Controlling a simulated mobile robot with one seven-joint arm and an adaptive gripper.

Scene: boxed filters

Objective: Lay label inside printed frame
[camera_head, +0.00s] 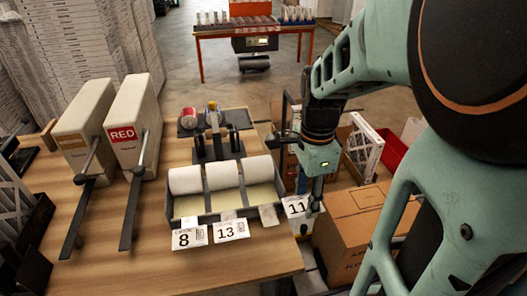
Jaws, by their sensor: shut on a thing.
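My gripper (314,200) points down beyond the right edge of the wooden table, next to the label marked 11 (297,206). It is shut on that label; the fingertips are small and partly hidden in this view. The label marked 8 (186,238) and the label marked 13 (230,230) are at the front of a grey tray (204,220). A blank pale tag (269,215) is at the tray's right front. I cannot make out a printed frame. A brown cardboard box (362,225) with dark print stands right of my gripper.
White rolls (222,175) lie in the tray. Two beige upright cases (133,120) with dark bars stand on the left of the table (140,270). A white-framed filter (364,147) and a red bin (392,152) are behind the box. The table's front is bare.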

